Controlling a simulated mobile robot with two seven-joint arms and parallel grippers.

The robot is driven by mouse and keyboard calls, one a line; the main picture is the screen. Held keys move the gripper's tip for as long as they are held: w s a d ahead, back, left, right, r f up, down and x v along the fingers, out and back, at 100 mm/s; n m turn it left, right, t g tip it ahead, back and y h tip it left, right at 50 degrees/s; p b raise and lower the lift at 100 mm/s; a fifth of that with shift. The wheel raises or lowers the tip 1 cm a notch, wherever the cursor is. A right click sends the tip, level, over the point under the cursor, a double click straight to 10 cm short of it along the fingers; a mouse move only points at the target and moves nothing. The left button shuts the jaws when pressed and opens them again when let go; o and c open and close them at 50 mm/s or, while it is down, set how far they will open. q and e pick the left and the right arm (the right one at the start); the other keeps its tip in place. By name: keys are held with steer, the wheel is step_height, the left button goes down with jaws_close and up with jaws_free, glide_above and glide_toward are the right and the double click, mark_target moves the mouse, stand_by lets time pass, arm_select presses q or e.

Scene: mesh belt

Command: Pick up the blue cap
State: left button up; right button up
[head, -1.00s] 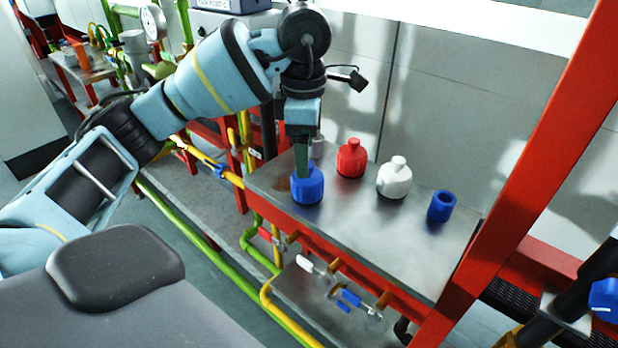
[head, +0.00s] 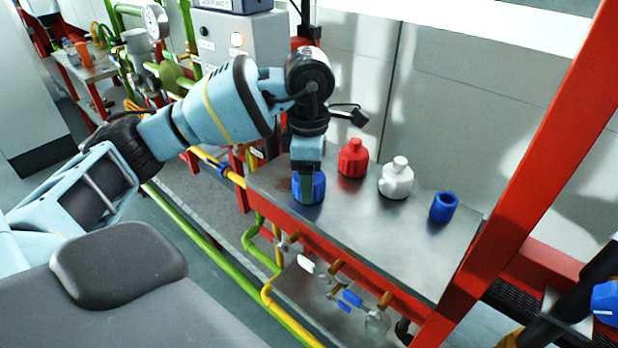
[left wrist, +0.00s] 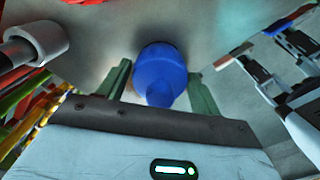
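A blue piece (head: 317,188) stands at the left end of the metal shelf, partly hidden by my left gripper (head: 307,196). It also shows in the left wrist view (left wrist: 160,75) as a rounded body with a narrower part towards the camera. My left gripper points down at it, with one green finger on each side (left wrist: 162,92). The fingers look open, and I see no clear grip. A second blue piece (head: 443,208), a short hollow cylinder, stands at the right end of the shelf. My right gripper is not in view.
A red bottle-shaped piece (head: 353,158) and a white one (head: 396,179) stand on the metal shelf (head: 370,225) between the blue pieces. A red post (head: 520,165) rises at the right. Pipes and valves run below the shelf.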

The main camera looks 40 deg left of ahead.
arm_select(q)
steer(key=c, duration=0.7)
steer(key=shift+r, duration=0.15)
steer(key=shift+r, duration=0.25)
step_height(320, 180, up, 3)
steer(key=s+d, duration=0.2)
steer(key=s, duration=0.2)
steer(key=s+d, duration=0.3)
steer(key=s, duration=0.2)
steer(key=s+d+r, duration=0.1)
steer(key=s+d, duration=0.1)
steer(key=s, duration=0.3)
steer(key=shift+s+d+r, duration=0.1)
steer(key=shift+s+d, duration=0.05)
